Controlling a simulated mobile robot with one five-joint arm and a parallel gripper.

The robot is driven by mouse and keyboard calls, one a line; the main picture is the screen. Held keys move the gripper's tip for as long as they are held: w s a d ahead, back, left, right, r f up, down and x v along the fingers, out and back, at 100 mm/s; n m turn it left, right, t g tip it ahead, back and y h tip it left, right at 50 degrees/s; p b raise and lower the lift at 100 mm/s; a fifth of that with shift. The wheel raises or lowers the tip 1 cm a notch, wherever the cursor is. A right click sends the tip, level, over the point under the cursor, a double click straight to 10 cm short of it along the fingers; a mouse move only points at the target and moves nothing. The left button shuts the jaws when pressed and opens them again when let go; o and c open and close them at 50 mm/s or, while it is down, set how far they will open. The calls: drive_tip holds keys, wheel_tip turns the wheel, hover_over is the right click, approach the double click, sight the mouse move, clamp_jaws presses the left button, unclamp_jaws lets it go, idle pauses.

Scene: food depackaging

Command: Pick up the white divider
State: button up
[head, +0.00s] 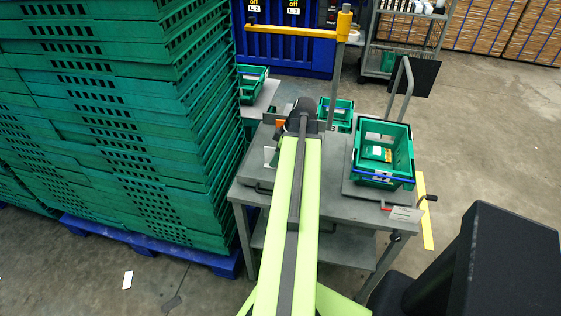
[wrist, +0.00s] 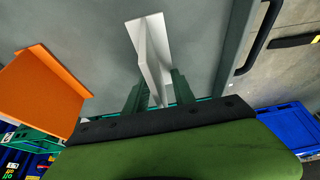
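The white divider (wrist: 152,50) is a thin plate standing out over a grey surface in the wrist view. My gripper (wrist: 158,80) has its two dark green fingers apart, one on each side of the divider's near part. A gap shows beside the divider lower down between the fingers; contact at the fingertips is hard to judge.
An orange part (wrist: 45,95) is close on the left in the wrist view. A green crate (head: 398,150) with packages stands on the table's right side. Tall stacked green crates (head: 120,130) rise at the left. A yellow-armed post (head: 337,70) stands behind.

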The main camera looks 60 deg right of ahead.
drive_tip(key=shift+f, duration=0.25)
idle(0.4)
clamp_jaws()
